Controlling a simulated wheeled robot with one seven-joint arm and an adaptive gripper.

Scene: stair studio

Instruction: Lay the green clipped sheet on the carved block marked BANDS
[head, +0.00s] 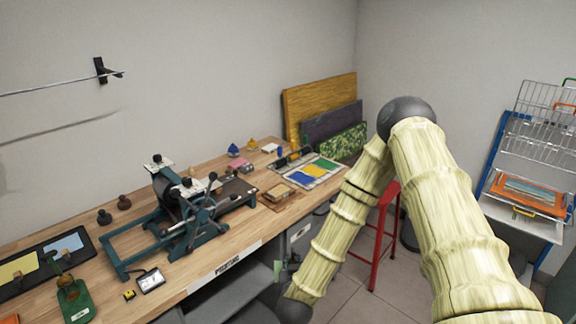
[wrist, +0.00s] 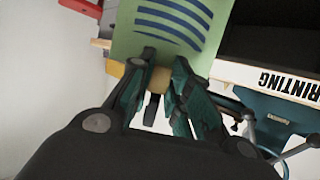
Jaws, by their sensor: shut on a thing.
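The green sheet (wrist: 190,55) with dark blue curved bands fills the top middle of the wrist view. My gripper (wrist: 163,72) is shut at its near edge, and a small orange-yellow piece, perhaps the clip, shows beside the fingers. In the head view a small green patch (head: 281,270) of the sheet shows in front of the bench, beside my dark gripper, low at the front. Light brown blocks (head: 279,193) lie on the bench right of the press. Their markings are too small to read, so I cannot tell which is marked BANDS.
A teal press (head: 185,215) stands on the wooden bench (head: 240,222), whose front edge carries a PRINTING label. A tray with blue, yellow and green patches (head: 315,171) lies farther back. A red stool (head: 381,230) and a wire rack (head: 545,120) stand right.

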